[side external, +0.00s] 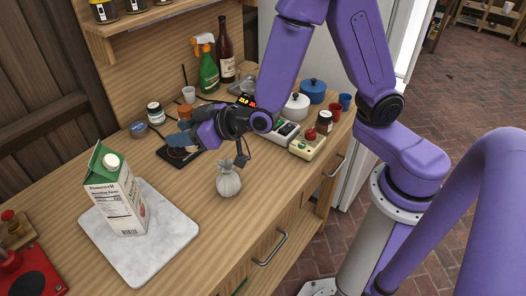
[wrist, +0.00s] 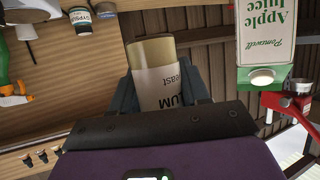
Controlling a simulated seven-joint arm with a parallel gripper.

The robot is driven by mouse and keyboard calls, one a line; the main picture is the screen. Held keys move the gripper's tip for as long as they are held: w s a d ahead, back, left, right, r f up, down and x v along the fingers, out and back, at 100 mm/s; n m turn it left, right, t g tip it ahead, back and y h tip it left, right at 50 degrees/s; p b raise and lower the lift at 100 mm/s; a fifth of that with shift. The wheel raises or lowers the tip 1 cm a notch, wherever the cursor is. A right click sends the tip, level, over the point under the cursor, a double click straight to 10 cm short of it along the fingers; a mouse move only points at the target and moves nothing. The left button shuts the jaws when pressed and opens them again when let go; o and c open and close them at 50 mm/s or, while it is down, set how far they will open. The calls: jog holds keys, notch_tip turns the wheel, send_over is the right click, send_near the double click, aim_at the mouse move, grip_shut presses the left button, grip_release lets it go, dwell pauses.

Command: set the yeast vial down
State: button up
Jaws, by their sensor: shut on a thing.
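In the side view my gripper (side external: 182,141) is over or beside a dark flat pad (side external: 172,157) on the wooden bench. The vial cannot be made out there, and I cannot tell its height above the pad.
A juice carton (side external: 118,190) stands on a marble slab (side external: 165,235) at left. Jars (side external: 155,113), a green spray bottle (side external: 209,72) and a white pot (side external: 296,107) are behind. The bench's front is mostly clear.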

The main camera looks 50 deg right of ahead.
jog(key=w+d+r+m+h, duration=0.1)
jog(key=w+d+r+h, duration=0.1)
jog(key=d, duration=0.7)
jog(key=w+d+r+m+t+h, duration=0.1)
jog(key=w+d+r+m, duration=0.15)
jog(key=d, duration=0.65)
jog(key=w+d+r+m+h, duration=0.1)
jog(key=w+d+r+h, duration=0.15)
jog(key=d, duration=0.65)
jog(key=a, duration=0.6)
jog(key=shift+a+r+y, duration=0.25)
jog(key=shift+a+y, duration=0.1)
jog(key=shift+w, duration=0.15)
jog(key=s+a+f+n+y, duration=0.2)
jog(key=s+a+f, duration=0.1)
jog(key=a, duration=0.7)
jog(key=s+a+f+n+y, duration=0.2)
jog(key=s+a+f, duration=0.15)
jog(key=a, duration=0.65)
jog(key=s+a+f+n+g+y, duration=0.3)
jog(key=s+a+f+n+y, duration=0.1)
jog(key=s+a, duration=0.9)
jog(key=shift+s+f, duration=0.7)
jog(key=shift+s, duration=0.25)
